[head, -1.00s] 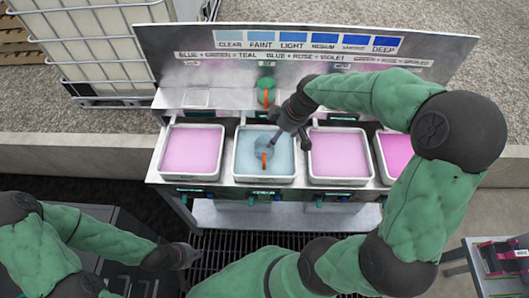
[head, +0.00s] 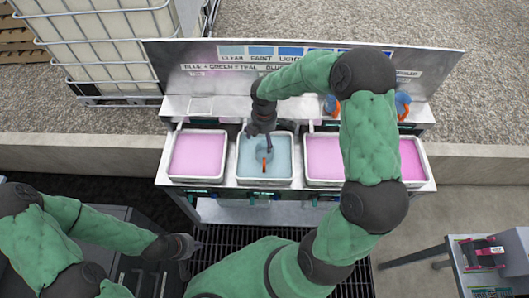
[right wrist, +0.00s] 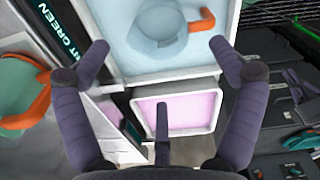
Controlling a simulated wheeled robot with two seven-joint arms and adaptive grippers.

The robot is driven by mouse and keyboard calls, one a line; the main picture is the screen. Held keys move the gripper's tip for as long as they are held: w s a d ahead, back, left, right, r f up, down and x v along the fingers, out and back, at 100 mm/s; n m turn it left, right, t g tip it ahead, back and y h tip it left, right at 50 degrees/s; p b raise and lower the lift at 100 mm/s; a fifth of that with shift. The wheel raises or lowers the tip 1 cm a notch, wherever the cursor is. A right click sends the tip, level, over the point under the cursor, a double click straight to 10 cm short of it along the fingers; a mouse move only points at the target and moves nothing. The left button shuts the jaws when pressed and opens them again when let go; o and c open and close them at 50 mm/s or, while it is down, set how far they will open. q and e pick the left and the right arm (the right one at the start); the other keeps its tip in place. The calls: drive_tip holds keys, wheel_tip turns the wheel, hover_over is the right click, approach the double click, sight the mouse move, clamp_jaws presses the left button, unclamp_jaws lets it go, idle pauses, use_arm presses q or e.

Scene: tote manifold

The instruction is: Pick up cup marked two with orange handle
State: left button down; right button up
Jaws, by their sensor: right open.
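A bluish cup with an orange handle (head: 264,154) sits in the light-blue liquid of the second tote (head: 240,181). In the right wrist view the cup (right wrist: 153,42) and its handle (right wrist: 204,20) show at the top; no number is legible. My right gripper (head: 266,143) is above this tote, close to the cup. In the wrist view its fingers (right wrist: 160,52) are spread, with nothing held between them. My left gripper (head: 188,245) is low at the left, away from the totes; its finger state is too small to tell.
Pink-filled totes (head: 197,181) flank the blue one. Blue cups with orange handles (head: 403,101) stand on the back shelf. A green cup with an orange handle (right wrist: 15,108) shows at the wrist view's left. The sign board (head: 200,55) rises behind.

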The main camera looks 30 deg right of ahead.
drive_tip(key=b, duration=0.2)
hover_over(264, 153)
drive_tip(key=s+a, duration=0.2)
drive_tip(key=s, duration=0.1)
drive_tip(key=f, duration=1.1)
drive_tip(key=shift+w+d, duration=0.2)
drive_tip(key=shift+r, duration=0.1)
drive_tip(key=c, duration=1.3)
